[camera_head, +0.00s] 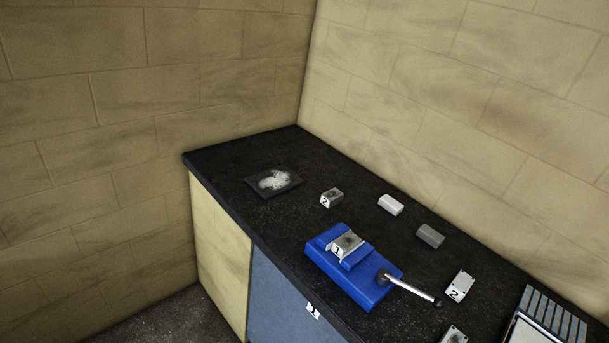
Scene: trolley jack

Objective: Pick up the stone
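No object is clearly marked as the stone. Two plain blocks lie on the black worktop (225,165) near the back wall: a pale, whitish block (390,204) and a darker grey block (430,236) to its right and nearer. I cannot tell from the picture which of them is the stone. They lie apart from each other, with nothing on top of them. My gripper is not in view.
A blue vise (375,293) with a silver handle (412,289) holds a metal block labelled 1 (347,245). Nearby are a block labelled 2 (332,198), a plate labelled 2 (460,286), a dark mat with white powder (260,189) and a ribbed grey object (555,315). Walls close the back and left.

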